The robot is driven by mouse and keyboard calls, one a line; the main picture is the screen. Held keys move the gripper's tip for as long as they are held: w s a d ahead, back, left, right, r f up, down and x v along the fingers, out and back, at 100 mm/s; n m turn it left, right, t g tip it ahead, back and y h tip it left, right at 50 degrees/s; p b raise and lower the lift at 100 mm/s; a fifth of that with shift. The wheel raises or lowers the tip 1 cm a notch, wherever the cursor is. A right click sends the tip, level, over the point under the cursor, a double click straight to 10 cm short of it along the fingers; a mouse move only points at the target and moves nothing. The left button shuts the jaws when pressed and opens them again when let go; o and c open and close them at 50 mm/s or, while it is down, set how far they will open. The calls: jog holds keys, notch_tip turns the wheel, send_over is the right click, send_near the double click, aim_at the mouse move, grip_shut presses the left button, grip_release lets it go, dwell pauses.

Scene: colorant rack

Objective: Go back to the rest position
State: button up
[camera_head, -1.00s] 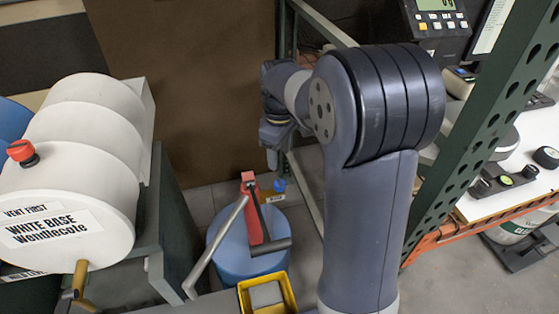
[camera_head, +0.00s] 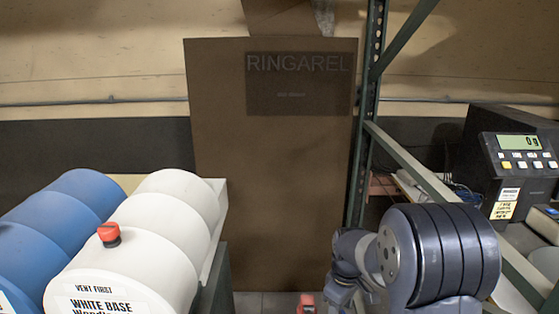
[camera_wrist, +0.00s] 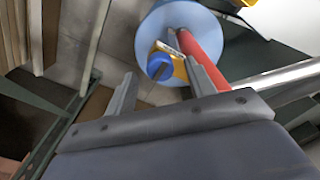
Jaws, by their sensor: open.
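My gripper (camera_wrist: 160,88) shows in the wrist view with its two fingers apart and nothing between them. Below it and beyond its fingertips are a blue round container (camera_wrist: 150,35) and a red tool (camera_wrist: 203,55) with a blue knob (camera_wrist: 160,66). In the head view my arm is folded at the lower right. My gripper is not clearly visible there, and only the top of the red tool (camera_head: 307,302) shows at the bottom edge.
White drums (camera_head: 125,240) with a red cap (camera_head: 109,234) and blue drums (camera_head: 60,215) lie at the left. A green rack post (camera_head: 366,110) stands right of a brown board (camera_head: 270,170). A scale display (camera_head: 515,150) reading 0 g stands at the right.

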jog(key=shift+f, duration=0.6)
jog(key=shift+m, duration=0.3)
